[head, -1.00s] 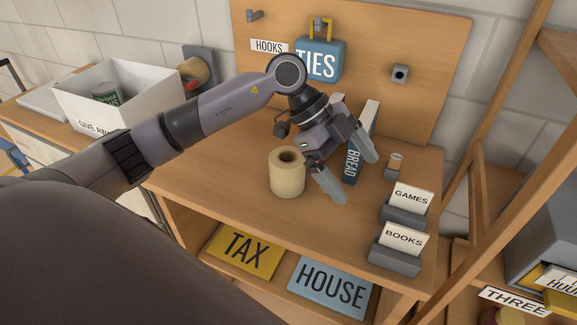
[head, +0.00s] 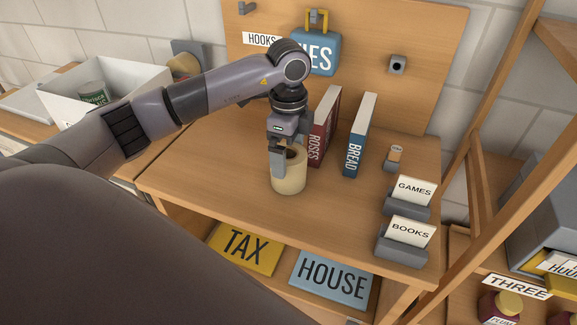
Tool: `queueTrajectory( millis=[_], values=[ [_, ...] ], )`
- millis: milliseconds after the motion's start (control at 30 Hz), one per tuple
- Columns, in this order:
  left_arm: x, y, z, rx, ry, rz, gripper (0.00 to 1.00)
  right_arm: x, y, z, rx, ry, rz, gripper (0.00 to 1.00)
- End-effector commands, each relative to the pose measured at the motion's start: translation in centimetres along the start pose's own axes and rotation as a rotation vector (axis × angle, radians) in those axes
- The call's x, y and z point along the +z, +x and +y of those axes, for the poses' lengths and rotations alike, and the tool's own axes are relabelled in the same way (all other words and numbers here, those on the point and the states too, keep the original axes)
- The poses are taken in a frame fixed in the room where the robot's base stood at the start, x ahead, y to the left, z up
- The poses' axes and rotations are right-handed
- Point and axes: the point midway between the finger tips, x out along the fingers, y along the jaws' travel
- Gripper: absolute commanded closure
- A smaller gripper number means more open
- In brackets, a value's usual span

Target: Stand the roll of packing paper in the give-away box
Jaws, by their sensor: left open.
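The roll of packing paper (head: 289,181) is a tan cylinder with a dark hole in its top. It stands upright on the wooden bench. My left gripper (head: 285,160) points down right at the roll, with one finger in front of its near upper side. The other finger is hidden, and I cannot tell whether the fingers touch the roll. The gripper is open. The give-away box (head: 128,98) is a white open box at the left with a green can (head: 93,94) in it; my left arm hides much of its front. My right gripper is not in view.
A red book ROSES (head: 326,125) and a blue book BREAD (head: 358,140) stand just right of the roll. Grey card holders GAMES (head: 408,200) and BOOKS (head: 404,245) sit at the bench's right. A pegboard (head: 420,60) rises behind. The bench's front left is clear.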

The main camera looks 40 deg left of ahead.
Motion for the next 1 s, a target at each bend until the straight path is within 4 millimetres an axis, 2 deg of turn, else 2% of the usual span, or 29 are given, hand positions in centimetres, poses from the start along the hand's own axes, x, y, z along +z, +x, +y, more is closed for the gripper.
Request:
queueTrajectory(
  millis=[333, 467, 667, 767, 800, 833, 867, 900, 1000],
  values=[
    [-0.1, 5.0, 0.1, 0.004, 0.002, 0.0, 0.0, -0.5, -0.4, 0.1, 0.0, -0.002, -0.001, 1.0],
    [0.0, 5.8, 0.0, 0.001, 0.001, 0.0, 0.0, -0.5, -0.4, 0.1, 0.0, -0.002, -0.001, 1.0],
    [0.0, 5.9, 0.0, 0.0, 0.002, 0.001, 0.0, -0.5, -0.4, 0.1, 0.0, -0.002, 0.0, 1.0],
    [-0.1, 5.9, 0.0, 0.0, 0.002, 0.001, 0.29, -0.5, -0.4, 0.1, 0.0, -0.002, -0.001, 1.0],
    [-0.1, 5.9, 0.0, 0.0, 0.002, 0.001, 0.42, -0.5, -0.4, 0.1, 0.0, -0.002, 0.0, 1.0],
    [-0.1, 5.9, 0.0, 0.0, 0.002, 0.001, 0.49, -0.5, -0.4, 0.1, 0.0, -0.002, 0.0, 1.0],
    [-0.1, 5.9, 0.0, 0.0, 0.002, 0.001, 0.49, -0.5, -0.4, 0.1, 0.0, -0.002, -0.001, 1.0],
    [-0.1, 5.8, 0.0, -0.001, 0.002, 0.001, 0.54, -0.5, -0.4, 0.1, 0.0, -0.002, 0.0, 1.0],
    [-0.1, 5.8, 0.0, -0.001, 0.002, 0.002, 0.54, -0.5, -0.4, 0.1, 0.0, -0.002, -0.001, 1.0]
  ],
)
